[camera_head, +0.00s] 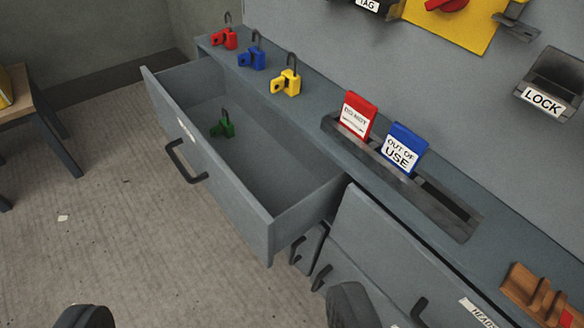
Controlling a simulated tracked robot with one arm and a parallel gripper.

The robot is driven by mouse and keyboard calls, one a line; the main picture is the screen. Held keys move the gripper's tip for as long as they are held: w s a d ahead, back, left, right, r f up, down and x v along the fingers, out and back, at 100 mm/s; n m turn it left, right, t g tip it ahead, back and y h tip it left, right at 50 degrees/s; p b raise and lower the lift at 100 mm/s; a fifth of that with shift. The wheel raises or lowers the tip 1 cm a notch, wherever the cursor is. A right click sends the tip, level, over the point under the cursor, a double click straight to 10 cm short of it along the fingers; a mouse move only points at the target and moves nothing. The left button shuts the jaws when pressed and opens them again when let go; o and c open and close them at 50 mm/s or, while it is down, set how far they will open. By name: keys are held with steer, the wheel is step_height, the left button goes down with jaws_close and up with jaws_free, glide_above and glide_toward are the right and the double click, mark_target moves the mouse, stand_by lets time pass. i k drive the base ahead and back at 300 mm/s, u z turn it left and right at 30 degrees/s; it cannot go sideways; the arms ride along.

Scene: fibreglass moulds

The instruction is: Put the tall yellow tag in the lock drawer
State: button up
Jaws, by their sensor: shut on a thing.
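A grey drawer (225,189) is pulled open in the left half of the view. A green padlock (222,128) lies inside it, and much of its floor is bare. The small label on its front is too oblique to read, so I cannot tell whether it is the lock drawer. I do not clearly see the tall yellow tag. A yellow thing (5,91), cut off by the left edge, rests on a wooden-topped table; I cannot tell what it is.
Red (224,38), blue (252,57) and yellow (286,82) padlocks stand on the cabinet top. A dark rack (455,205) holds a red tag (357,115) and a blue tag (403,148), with an empty slot at right.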

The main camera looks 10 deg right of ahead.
mark_target(234, 158)
steer(key=z, duration=0.25)
steer(key=i, duration=1.45)
steer(key=u, duration=0.55)
